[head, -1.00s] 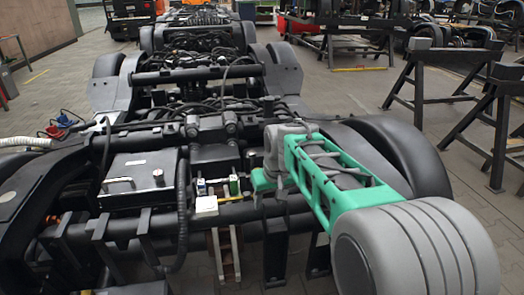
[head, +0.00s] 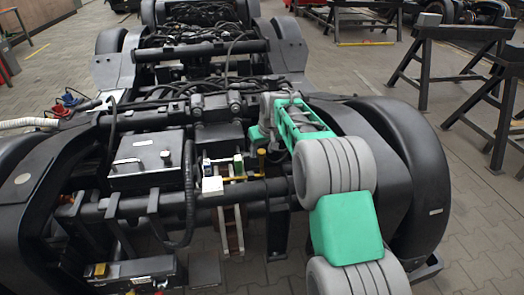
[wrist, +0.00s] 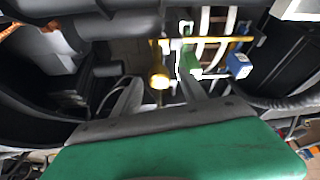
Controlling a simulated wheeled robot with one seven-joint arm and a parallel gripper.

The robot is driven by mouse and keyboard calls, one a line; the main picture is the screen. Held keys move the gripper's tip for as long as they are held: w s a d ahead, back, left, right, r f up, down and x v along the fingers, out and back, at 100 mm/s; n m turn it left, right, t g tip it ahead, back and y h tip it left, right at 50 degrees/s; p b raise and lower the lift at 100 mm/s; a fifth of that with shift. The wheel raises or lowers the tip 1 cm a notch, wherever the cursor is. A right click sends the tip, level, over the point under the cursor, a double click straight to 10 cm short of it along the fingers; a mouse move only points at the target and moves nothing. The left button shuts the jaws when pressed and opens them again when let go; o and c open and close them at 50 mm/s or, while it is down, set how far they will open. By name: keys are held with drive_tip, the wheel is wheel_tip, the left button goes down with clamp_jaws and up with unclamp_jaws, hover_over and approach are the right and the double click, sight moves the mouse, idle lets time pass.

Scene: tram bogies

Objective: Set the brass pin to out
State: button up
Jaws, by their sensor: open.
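The brass pin (head: 262,160) shows in the head view as a small yellow upright piece with a rounded top, at the right end of a thin yellow bar (head: 236,179). In the wrist view the pin (wrist: 159,76) has a bright round knob facing the camera. My gripper (wrist: 160,84) is open, with one finger on each side of the knob in that picture. I cannot tell how far the fingertips are from it. In the head view my green gripper (head: 258,134) is just above the pin, its fingers mostly hidden.
A blue block (wrist: 239,65) and a green block (wrist: 188,62) sit close by. A white box (head: 212,186) and a black case with a handle (head: 147,160) lie left of the pin. Dark frame beams and a large wheel cover (head: 405,165) surround the arm.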

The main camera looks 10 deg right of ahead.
clamp_jaws()
idle(0.4)
idle(0.9)
